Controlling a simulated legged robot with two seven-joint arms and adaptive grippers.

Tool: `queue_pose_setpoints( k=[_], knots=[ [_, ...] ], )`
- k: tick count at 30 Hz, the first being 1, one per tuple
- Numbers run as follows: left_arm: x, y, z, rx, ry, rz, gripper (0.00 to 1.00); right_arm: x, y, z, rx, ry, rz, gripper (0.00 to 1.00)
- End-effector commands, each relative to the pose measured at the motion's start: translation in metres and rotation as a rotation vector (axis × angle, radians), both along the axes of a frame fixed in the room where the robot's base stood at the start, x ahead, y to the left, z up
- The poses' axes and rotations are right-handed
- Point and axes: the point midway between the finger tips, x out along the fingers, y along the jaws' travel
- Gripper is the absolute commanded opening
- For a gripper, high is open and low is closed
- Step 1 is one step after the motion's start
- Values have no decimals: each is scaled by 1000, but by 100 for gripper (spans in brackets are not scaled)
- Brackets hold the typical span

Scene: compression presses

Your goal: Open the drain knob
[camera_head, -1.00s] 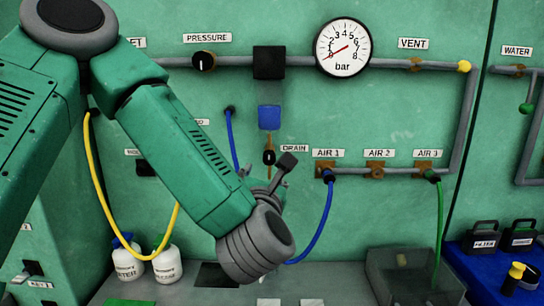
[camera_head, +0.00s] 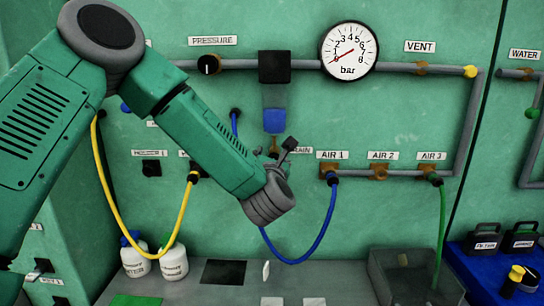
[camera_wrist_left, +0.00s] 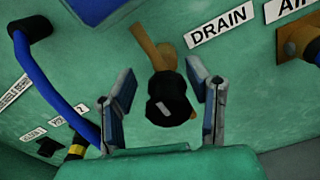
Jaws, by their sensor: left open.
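The drain knob (camera_wrist_left: 170,98) is black with a white mark and sits at the end of a short brass pipe (camera_wrist_left: 150,45) in the left wrist view. My left gripper (camera_wrist_left: 160,72) is open, with one finger on each side of the knob and a visible gap to both. The DRAIN label (camera_wrist_left: 221,24) is right of the knob. My right gripper is not in view.
A blue hose (camera_wrist_left: 50,88) runs left of my gripper. The AIR 1 fitting (camera_head: 328,170) with another blue hose is to the right. A yellow hose (camera_head: 115,210) hangs behind my arm. The pressure gauge (camera_head: 349,51) is above.

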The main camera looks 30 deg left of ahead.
Motion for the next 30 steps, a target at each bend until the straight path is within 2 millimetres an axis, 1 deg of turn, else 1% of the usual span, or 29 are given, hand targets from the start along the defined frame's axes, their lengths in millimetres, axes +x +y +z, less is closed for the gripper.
queue_pose_setpoints(
  k=[5,6,8,9,10,21,26,30],
  knots=[
    [0,-4,1,2,0,-3,44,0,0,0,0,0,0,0],
    [0,-4,1,2,0,-3,41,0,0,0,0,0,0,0],
    [0,-2,1,1,0,-2,20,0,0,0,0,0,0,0],
    [0,-1,0,0,0,-2,6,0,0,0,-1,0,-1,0],
    [0,-1,0,0,1,-3,0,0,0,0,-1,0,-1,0],
    [1,0,-3,15,16,-2,0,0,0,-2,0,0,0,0],
    [1,1,-5,68,50,-2,0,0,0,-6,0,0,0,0],
    [1,0,-6,146,100,-4,0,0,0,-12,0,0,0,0]
  ],
)
